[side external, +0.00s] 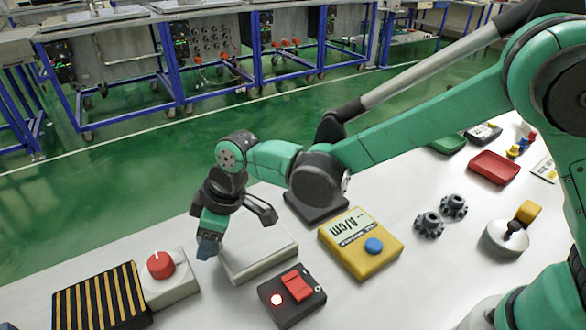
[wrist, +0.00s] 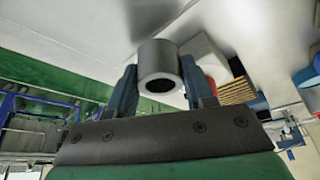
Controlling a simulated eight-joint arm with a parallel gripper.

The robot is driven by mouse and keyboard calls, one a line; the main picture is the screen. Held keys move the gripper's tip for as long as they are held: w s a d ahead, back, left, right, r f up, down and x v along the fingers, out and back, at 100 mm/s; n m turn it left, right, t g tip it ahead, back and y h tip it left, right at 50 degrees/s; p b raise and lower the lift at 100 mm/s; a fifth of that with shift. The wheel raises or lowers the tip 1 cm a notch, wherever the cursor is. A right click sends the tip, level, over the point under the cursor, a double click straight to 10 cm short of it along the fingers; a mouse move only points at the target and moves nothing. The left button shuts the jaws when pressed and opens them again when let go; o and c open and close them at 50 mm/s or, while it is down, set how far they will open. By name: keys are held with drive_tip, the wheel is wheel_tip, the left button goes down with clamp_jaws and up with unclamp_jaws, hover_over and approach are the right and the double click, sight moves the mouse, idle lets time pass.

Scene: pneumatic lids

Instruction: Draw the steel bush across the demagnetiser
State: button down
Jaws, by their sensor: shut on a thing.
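My gripper (side external: 208,246) is low at the left end of a light grey flat-topped block (side external: 258,262), which may be the demagnetiser; no label on it is readable. In the wrist view the steel bush (wrist: 158,58), a grey cylinder with a dark bore, sits between the two dark blue fingers, which are shut on it. In the side view the fingers hide the bush. I cannot tell the gap between the bush and the surface under it. A black box (side external: 291,298) with a red rocker switch and a lit lamp stands in front of the block.
A red-knob box (side external: 168,282) and a yellow-black striped pad (side external: 98,300) lie left. A yellow A/cm meter (side external: 361,243) stands right, then two dark gears (side external: 441,215) and a round grey piece (side external: 505,240). The white bench between them is bare.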

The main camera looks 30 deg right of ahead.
drive_tip(key=shift+d, duration=7.2)
drive_tip(key=shift+d+r, duration=0.65)
drive_tip(key=shift+r, duration=2.3)
